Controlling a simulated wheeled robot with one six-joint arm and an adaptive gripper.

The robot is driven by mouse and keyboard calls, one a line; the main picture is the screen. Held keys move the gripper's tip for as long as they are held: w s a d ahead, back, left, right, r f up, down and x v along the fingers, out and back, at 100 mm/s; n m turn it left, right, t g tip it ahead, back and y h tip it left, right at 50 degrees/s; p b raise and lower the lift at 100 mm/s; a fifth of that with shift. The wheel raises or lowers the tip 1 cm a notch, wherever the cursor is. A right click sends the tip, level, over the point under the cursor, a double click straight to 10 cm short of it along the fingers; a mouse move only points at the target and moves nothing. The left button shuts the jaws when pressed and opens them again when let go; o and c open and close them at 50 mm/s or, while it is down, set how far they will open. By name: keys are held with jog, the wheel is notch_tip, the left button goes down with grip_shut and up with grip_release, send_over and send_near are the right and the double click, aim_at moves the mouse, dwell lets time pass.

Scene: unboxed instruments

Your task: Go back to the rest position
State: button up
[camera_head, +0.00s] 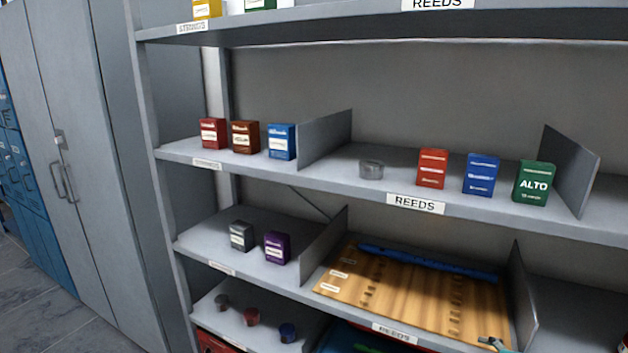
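My gripper and arm do not show clearly anywhere in the head view, so I cannot tell the arm's pose or whether the gripper holds anything. A grey metal shelf unit (240,173) fills most of the view.
A wooden slotted board (410,300) with a blue strip (428,262) along its back lies on the lower shelf. Upright dividers (325,139) split the shelves. Grey cabinet doors (75,150) and blue lockers (30,200) stand left. Some tiled floor (50,310) is clear.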

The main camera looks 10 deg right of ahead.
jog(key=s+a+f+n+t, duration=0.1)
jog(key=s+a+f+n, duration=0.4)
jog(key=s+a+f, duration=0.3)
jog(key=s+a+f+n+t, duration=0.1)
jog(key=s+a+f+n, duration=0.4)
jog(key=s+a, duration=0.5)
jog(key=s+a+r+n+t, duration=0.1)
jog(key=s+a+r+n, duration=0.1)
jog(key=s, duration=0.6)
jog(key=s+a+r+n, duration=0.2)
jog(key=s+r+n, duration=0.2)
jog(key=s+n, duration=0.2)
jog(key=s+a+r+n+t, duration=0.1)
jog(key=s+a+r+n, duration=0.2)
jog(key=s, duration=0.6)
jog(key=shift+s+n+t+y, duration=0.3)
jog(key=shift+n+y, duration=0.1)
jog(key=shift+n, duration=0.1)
